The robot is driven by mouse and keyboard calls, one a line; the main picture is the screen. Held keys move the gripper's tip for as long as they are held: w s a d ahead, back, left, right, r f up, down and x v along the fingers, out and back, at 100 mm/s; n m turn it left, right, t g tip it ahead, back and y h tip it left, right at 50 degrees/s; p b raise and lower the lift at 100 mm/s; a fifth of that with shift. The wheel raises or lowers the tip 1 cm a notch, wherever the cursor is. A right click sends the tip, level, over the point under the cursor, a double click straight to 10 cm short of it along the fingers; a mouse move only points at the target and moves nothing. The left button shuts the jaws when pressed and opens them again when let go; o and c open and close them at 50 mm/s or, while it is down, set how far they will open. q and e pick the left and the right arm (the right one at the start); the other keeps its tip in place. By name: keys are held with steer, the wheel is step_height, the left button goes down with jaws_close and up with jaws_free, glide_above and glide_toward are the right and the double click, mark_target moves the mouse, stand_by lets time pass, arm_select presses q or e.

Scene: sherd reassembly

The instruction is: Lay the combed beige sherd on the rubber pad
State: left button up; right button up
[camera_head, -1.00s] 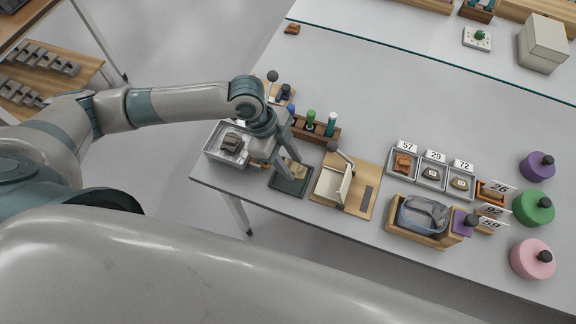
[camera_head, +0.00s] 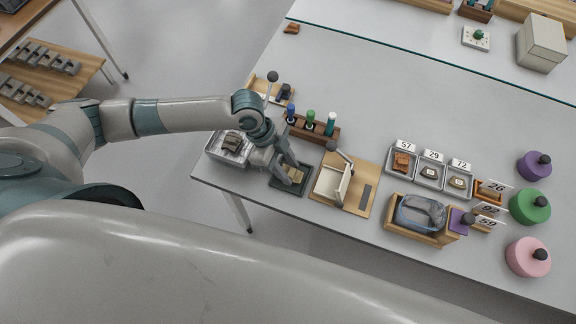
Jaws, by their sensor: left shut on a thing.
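The combed beige sherd (camera_head: 294,174) is small and partly hidden by my left gripper. It is over the dark rubber pad (camera_head: 287,188), near its middle; I cannot tell whether it touches the pad. My left gripper (camera_head: 292,171) points down at the pad and is shut on the sherd. The pad lies near the table's front edge, between a pale tray and a wooden board. My right gripper is not in view.
The pale tray (camera_head: 214,150) left of the pad holds brown sherds. The wooden board (camera_head: 361,204) with a hinged white part stands close on the right. A rack with coloured-top tools (camera_head: 325,134) stands behind. The table's middle back is clear.

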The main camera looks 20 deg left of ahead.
arm_select(q)
steer(key=shift+f, duration=0.15)
steer(key=o, duration=0.8)
steer(key=b+v, duration=0.3)
steer(key=v, duration=0.9)
